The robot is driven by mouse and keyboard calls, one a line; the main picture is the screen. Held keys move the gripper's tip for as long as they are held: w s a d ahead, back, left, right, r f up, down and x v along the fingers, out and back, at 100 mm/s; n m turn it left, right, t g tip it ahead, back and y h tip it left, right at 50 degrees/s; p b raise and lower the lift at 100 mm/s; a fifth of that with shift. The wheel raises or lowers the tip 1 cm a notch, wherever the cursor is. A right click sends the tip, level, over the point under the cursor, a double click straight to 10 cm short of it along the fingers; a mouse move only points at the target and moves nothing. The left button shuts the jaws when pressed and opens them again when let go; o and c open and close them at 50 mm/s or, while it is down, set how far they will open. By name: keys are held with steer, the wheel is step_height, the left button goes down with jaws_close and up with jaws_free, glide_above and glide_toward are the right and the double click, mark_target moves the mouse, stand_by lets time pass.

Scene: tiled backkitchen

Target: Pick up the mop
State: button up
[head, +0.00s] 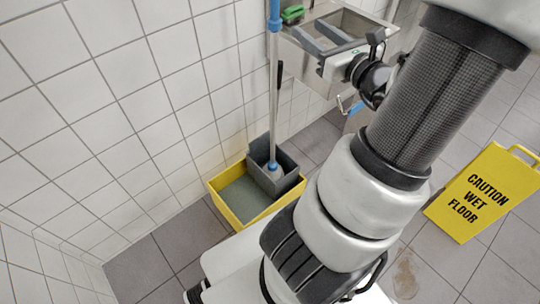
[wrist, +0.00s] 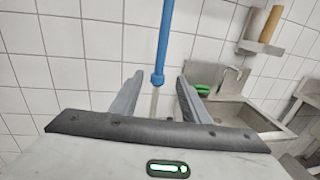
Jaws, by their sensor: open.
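The mop (head: 274,95) stands nearly upright in the grey wringer of a yellow bucket against the tiled wall. Its pole is grey with a blue upper part, which also shows in the wrist view (wrist: 165,45). In the wrist view, the pole lines up between my two spread grey fingers (wrist: 158,80). I cannot tell whether it is between them or just beyond the tips.
A steel sink (head: 350,22) with a green sponge (head: 292,14) is close behind my gripper. The yellow bucket (head: 215,200) stands on the floor below. A wall holder with rolls (wrist: 262,30) is above the sink.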

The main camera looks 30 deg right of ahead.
mark_target(278, 8)
steer(key=w+b, duration=0.1)
steer(key=w, duration=1)
steer(key=shift+w+b, duration=0.2)
steer(key=shift+b, duration=0.2)
steer(key=w, duration=0.1)
steer(key=w+b, duration=0.1)
steer(key=w, duration=0.2)
steer(key=shift+w+d+f, duration=0.15)
steer(key=shift+d+f, duration=0.1)
steer(key=shift+w+r, duration=0.1)
steer(key=shift+w, duration=0.4)
steer(key=c, duration=1)
steer(key=shift+r, duration=0.1)
jaws_close()
